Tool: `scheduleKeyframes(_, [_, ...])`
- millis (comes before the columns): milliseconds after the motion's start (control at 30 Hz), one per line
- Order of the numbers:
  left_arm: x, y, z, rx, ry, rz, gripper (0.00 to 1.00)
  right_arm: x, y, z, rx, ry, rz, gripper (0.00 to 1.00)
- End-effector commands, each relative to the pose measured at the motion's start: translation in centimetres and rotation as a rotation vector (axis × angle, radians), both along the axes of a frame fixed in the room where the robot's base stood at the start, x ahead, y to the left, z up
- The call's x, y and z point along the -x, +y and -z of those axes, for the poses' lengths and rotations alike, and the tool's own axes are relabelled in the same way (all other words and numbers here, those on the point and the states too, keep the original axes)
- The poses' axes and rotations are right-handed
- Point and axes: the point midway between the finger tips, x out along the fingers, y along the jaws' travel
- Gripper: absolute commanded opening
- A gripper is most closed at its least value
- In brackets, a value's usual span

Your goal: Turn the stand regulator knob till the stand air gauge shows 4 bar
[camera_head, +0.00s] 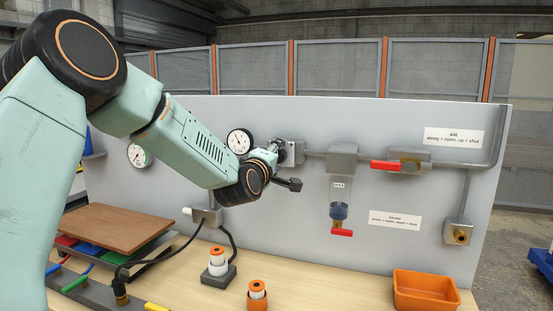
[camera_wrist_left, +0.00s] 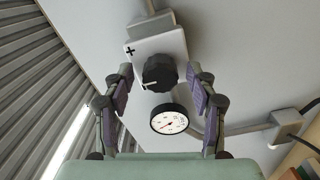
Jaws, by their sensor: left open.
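The stand regulator knob (camera_wrist_left: 159,73) is black and ribbed with a white mark, on a light grey block with a plus sign, in the left wrist view. My left gripper (camera_wrist_left: 161,86) is open, one finger on each side of the knob with a gap to both. The stand air gauge (camera_wrist_left: 169,119) is a round white dial just below the knob there; its needle is too small to read. In the head view the gauge (camera_head: 239,141) is left of my left gripper (camera_head: 278,152), which hides the knob in front of the regulator block (camera_head: 294,152). My right gripper is out of view.
A pipe runs right from the regulator to a filter bowl (camera_head: 338,190) and a red-handled valve (camera_head: 386,166) on the grey panel (camera_head: 300,240). Another gauge (camera_head: 138,155) is further left. An orange bin (camera_head: 425,291) and orange-white pieces (camera_head: 217,262) stand on the bench.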

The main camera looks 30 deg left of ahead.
Motion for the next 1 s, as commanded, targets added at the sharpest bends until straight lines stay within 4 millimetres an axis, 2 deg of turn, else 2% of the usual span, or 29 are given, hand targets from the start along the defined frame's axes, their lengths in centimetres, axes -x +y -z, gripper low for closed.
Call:
scheduleKeyframes(133, [0.5, -0.1, -0.1, 0.003, -0.001, -0.001, 0.57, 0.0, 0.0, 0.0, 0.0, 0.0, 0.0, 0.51])
scheduleKeyframes(267, [2.0, -0.4, -0.1, 0.005, -0.001, 0.0, 0.57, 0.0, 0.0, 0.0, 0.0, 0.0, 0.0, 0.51])
scheduleKeyframes(733, [9.7, -2.3, 0.0, 0.008, -0.003, 0.001, 0.57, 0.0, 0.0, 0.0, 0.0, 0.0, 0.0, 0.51])
scheduleKeyframes(1000, [11.5, -2.7, 0.0, 0.002, -0.001, 0.0, 0.57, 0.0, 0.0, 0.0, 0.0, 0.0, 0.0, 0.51])
